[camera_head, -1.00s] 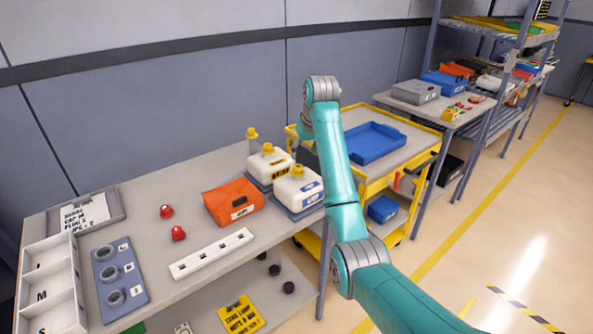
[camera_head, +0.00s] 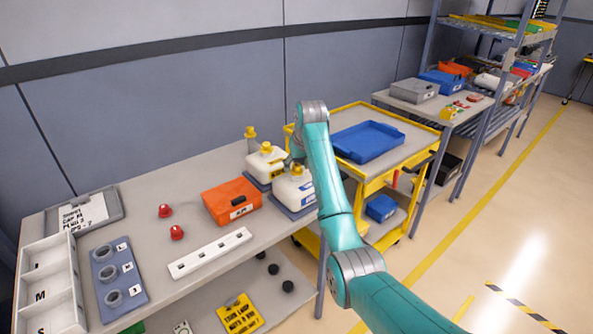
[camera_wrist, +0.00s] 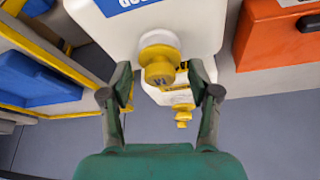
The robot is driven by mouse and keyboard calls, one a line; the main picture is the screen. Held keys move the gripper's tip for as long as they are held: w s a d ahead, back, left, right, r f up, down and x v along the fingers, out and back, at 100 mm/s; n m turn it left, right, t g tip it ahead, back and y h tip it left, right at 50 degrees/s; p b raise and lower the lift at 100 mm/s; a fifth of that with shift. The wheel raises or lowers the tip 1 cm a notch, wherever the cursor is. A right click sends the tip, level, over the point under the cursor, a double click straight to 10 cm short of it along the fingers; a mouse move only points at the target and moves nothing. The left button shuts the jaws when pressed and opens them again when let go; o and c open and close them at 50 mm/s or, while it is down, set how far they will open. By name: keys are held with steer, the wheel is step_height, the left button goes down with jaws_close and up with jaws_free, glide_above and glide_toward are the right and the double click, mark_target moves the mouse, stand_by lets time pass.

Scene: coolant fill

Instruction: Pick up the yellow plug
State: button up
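Two white jugs stand at the right end of the bench. The near one has a blue label (camera_head: 308,190) and a yellow plug (camera_head: 295,171) on its neck. The far jug (camera_head: 262,164) also has a yellow top (camera_head: 266,148). Another yellow knobbed piece (camera_head: 250,133) stands behind them. In the wrist view, my gripper (camera_wrist: 160,95) is open, with one finger on each side of the near jug's yellow plug (camera_wrist: 160,73). Nothing is held; I cannot tell whether a finger touches. A further yellow knob (camera_wrist: 183,114) shows beyond. In the head view my arm hides the gripper.
An orange box (camera_head: 232,201) sits left of the jugs. A yellow cart (camera_head: 420,143) with a blue tray (camera_head: 368,141) stands close on the right.

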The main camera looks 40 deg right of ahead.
mark_target(297, 166)
steer(key=c, duration=0.8)
step_height(297, 166, up, 10)
stand_by(0.3)
